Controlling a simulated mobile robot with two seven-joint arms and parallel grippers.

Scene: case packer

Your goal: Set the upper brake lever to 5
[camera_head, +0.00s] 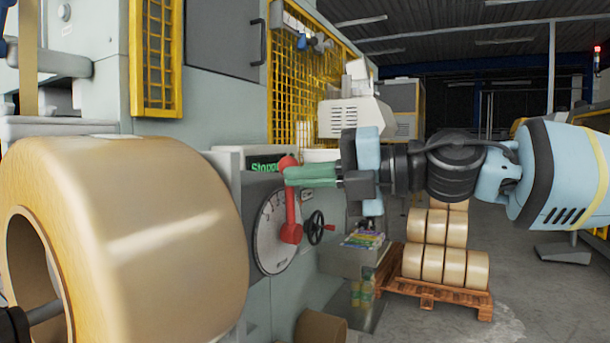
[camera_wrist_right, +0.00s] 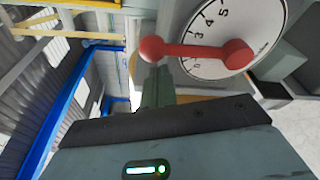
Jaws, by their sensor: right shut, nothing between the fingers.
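The red brake lever (camera_head: 291,205) stands nearly upright in the head view, its hub low on a white numbered dial (camera_head: 268,240) on the machine's side. My right gripper (camera_head: 288,174) reaches in from the right with its green fingers shut and empty. Its fingertips are at the lever's top knob and seem to touch it. In the right wrist view the lever (camera_wrist_right: 195,50) lies across the dial (camera_wrist_right: 215,30), between the 3 and the 0, and covers part of the scale. The fingers (camera_wrist_right: 153,68) meet the knob end there. My left gripper is out of view.
A large tan tape roll (camera_head: 150,230) fills the left foreground, close to the dial. A black handwheel (camera_head: 316,227) sits just right of the lever. A pallet (camera_head: 430,290) stacked with tan rolls stands on the floor behind. Yellow mesh guards (camera_head: 295,90) rise above.

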